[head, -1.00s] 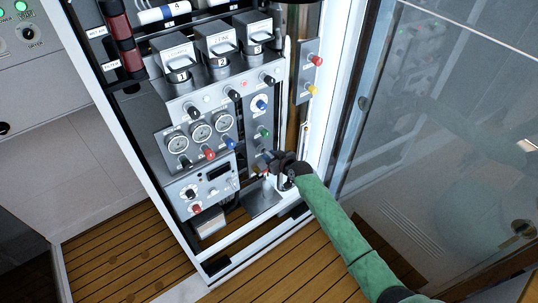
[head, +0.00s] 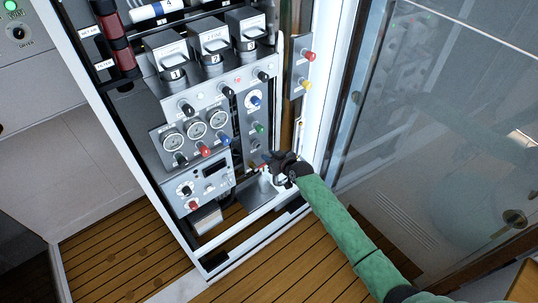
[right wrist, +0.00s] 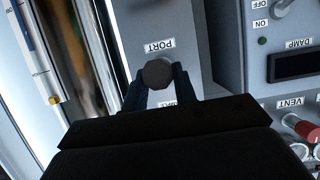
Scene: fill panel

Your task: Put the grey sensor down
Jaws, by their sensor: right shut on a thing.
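My right gripper (head: 273,163) is at the lower right of the instrument panel in the head view, its green-sleeved arm coming from the lower right. In the right wrist view its dark fingers (right wrist: 157,88) are shut on a dark grey, round-ended thing (right wrist: 158,73), which looks like the grey sensor. That end faces the camera, in front of a grey panel strip with a "PORT" label (right wrist: 154,48). I cannot tell whether the sensor touches the strip. In the head view the gripper mostly hides it. My left gripper is not in view.
Left of the gripper is a control box (head: 205,184) with a dark display and knobs. Blue (head: 255,100) and green (head: 258,127) knobs stand above it. A white cabinet frame and a glass door (head: 430,110) are to the right. Planked floor lies below.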

